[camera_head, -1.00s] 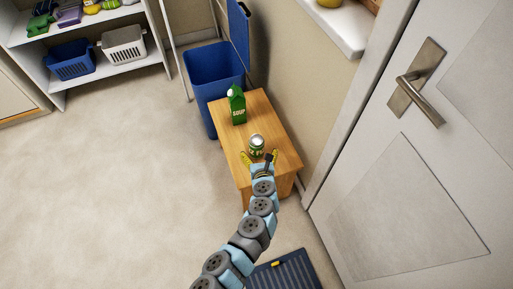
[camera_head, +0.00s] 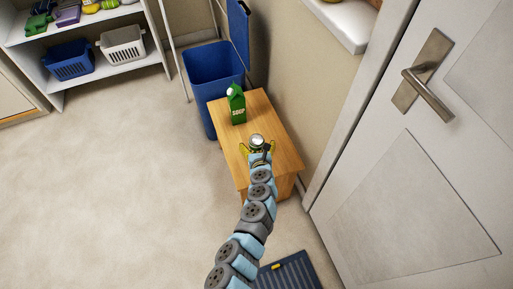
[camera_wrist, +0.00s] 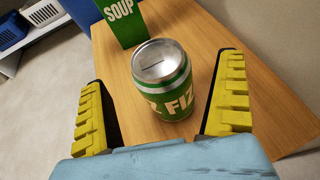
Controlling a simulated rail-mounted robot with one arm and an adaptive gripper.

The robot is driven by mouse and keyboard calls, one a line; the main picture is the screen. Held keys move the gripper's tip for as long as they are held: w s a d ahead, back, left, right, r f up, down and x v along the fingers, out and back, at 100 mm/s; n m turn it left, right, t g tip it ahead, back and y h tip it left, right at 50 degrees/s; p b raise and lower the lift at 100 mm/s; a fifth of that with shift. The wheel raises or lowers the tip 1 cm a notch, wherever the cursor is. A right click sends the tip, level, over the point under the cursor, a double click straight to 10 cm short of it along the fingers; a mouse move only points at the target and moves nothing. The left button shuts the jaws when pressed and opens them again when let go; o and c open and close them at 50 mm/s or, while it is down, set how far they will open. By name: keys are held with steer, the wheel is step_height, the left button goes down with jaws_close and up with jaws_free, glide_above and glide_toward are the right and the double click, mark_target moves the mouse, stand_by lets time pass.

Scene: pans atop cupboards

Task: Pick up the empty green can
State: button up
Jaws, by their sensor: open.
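The green can (camera_wrist: 160,95) stands upright on a small wooden cupboard, with a silver top and "FIZ" lettering on its side. In the head view the can (camera_head: 257,141) shows mostly its silver top; its lower part is hidden by my gripper. My gripper (camera_wrist: 162,95) is open, with one yellow finger on each side of the can and visible gaps between. In the head view my gripper (camera_head: 257,149) is right at the can.
A green soup carton (camera_head: 237,106) stands behind the can on the wooden cupboard top (camera_head: 262,113). A blue bin (camera_head: 212,82) with a raised lid stands behind the cupboard. The wall and a door (camera_head: 410,170) are to the right. The floor at left is clear.

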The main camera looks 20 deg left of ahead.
steer(key=shift+b+x, duration=0.7)
steer(key=shift+x, duration=0.85)
steer(key=shift+f, duration=0.1)
steer(key=shift+s, duration=0.1)
steer(key=c, duration=1.1)
